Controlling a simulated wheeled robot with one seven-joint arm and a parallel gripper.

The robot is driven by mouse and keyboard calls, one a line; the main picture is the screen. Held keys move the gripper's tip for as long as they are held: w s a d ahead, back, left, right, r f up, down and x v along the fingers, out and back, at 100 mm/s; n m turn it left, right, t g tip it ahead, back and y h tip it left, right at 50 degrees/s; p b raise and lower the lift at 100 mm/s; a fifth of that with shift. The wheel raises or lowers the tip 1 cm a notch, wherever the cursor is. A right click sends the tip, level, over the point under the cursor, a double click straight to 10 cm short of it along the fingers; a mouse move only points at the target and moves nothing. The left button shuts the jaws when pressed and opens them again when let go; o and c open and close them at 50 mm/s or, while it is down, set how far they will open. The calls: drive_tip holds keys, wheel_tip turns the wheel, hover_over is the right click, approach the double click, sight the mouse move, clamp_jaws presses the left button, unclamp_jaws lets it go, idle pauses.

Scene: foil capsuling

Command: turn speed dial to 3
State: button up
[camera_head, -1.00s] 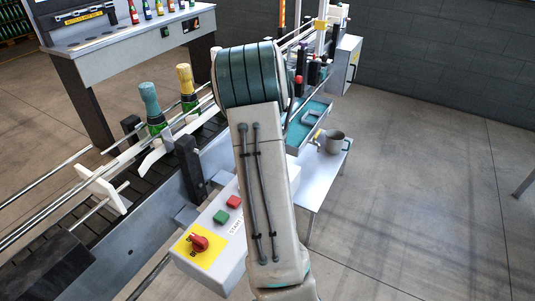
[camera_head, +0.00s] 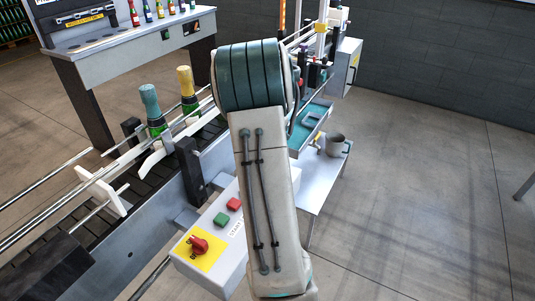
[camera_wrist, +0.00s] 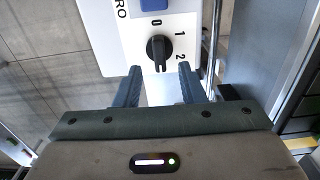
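The speed dial (camera_wrist: 158,48) is a black knob on a white panel (camera_wrist: 136,36) in the wrist view, with the numbers 0, 1 and 2 printed around it. A 3 cannot be seen. The knob's grip bar lies roughly up and down in the picture; which number it points to is not clear. My gripper (camera_wrist: 160,69) is open, its two dark fingers on either side just below the knob in the picture. In the head view my arm hides the gripper and this dial.
A control box (camera_head: 208,262) with a red rotary switch (camera_head: 199,245) on yellow, a green button (camera_head: 221,219) and a red button (camera_head: 234,204) stands beside my arm. Behind it is a conveyor (camera_head: 150,215) with two foil-topped bottles (camera_head: 151,108).

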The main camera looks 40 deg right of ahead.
wheel_tip(320, 180, up, 9)
drive_tip(key=shift+f, duration=0.2)
idle(0.3)
drive_tip(key=s+a+r+n+t, duration=0.1)
drive_tip(key=s+a+n, duration=0.2)
drive_tip(key=a, duration=0.6)
drive_tip(key=s+a+r+n+t, duration=0.1)
drive_tip(key=s+a+r+n, duration=0.2)
drive_tip(key=a, duration=0.6)
drive_tip(key=s+a+f+n, duration=0.2)
drive_tip(key=s+a+n, duration=0.1)
drive_tip(key=s+a, duration=0.2)
drive_tip(key=s+a+f+n, duration=0.3)
drive_tip(key=s+a, duration=0.3)
drive_tip(key=s, duration=0.2)
drive_tip(key=shift+s+a+f+n+t, duration=0.25)
drive_tip(key=shift+n+t, duration=0.15)
drive_tip(key=shift+n, duration=0.3)
drive_tip(key=shift+d, duration=0.1)
